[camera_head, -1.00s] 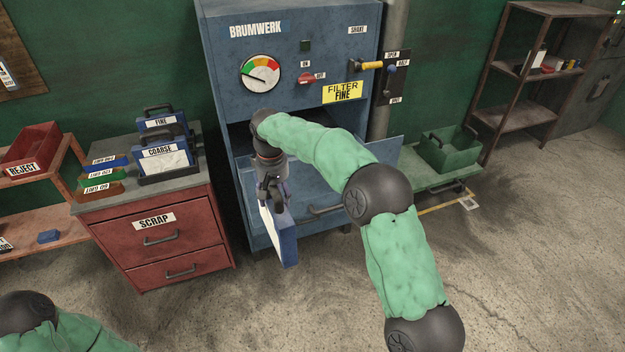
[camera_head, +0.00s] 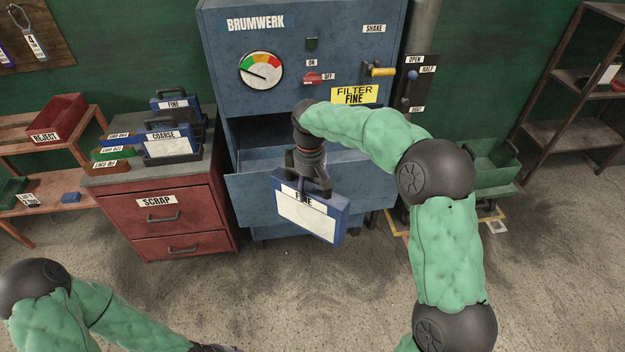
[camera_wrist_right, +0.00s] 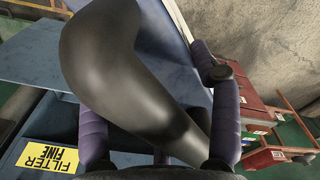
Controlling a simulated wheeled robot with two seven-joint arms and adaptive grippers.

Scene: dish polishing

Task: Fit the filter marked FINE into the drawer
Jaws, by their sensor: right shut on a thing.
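My right gripper (camera_head: 306,186) is shut on the handle of a blue-framed filter (camera_head: 309,213) marked FINE. The filter hangs tilted, its white face and label toward the head camera, in front of the open drawer (camera_head: 243,197) of the blue machine. In the right wrist view, the dark handle (camera_wrist_right: 135,80) lies between the purple fingers of the right gripper (camera_wrist_right: 165,150). The filter hides part of the drawer front. My left arm shows at the lower left, but its gripper is outside the picture.
A filter marked COARSE (camera_head: 168,143) and another marked FINE (camera_head: 177,105) stand on the red SCRAP cabinet (camera_head: 180,215). A yellow FILTER FINE sign (camera_head: 354,95) is on the machine (camera_head: 330,40). A green bin (camera_head: 490,165) stands right of it. The floor in front is clear.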

